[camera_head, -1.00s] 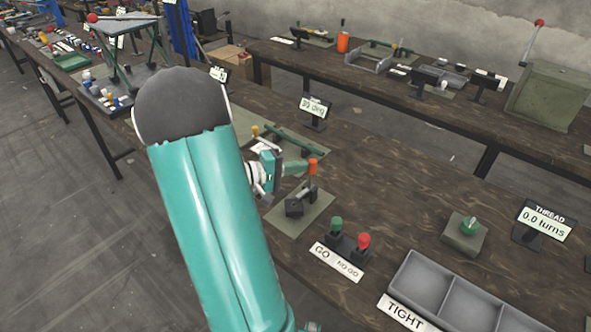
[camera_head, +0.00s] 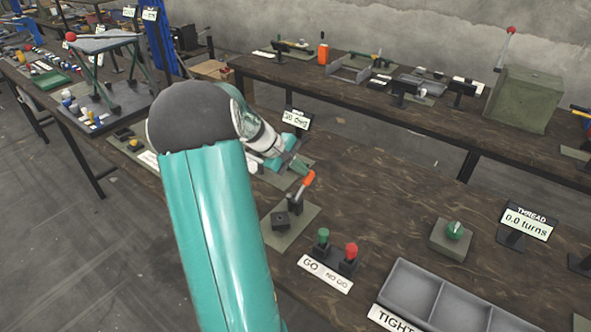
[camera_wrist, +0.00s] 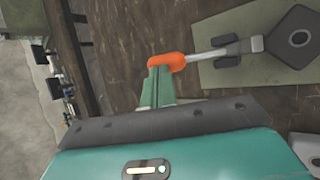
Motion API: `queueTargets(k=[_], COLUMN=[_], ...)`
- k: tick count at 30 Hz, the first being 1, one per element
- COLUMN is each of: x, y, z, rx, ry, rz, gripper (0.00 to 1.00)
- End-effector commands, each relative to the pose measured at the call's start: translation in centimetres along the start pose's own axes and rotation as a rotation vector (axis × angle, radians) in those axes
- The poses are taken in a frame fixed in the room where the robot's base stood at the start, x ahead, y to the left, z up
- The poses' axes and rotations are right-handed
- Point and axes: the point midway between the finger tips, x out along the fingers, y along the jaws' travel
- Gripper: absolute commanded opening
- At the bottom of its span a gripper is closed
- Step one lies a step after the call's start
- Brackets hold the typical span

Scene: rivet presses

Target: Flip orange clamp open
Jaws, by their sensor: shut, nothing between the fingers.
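The orange clamp stands on a pale green plate (camera_head: 299,237) with a dark base block (camera_head: 280,219). Its orange-tipped lever (camera_head: 307,182) is raised and leans to the upper right in the head view. In the wrist view the orange grip (camera_wrist: 168,62) lies just beyond my fingertips, its metal rod running right to the dark block (camera_wrist: 292,40). My gripper (camera_head: 302,168) is shut and empty, its green fingertips (camera_wrist: 158,76) at the end of the orange grip. They appear to touch it, but contact is not certain.
Green and red GO/NO GO gauges (camera_head: 336,254) stand in front of the clamp. A grey divided tray (camera_head: 408,292) and a green knob block (camera_head: 453,238) are to the right. A display (camera_head: 296,120) stands behind my gripper.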

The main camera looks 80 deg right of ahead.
Motion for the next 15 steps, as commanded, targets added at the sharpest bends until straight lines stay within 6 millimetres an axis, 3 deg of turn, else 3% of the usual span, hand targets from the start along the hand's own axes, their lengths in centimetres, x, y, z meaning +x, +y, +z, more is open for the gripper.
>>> queueTargets(k=[15], x=[1.9], y=[0.5], z=[-0.9], rx=[-0.003], ry=[-0.002], rz=[0.004], gripper=[0.0])
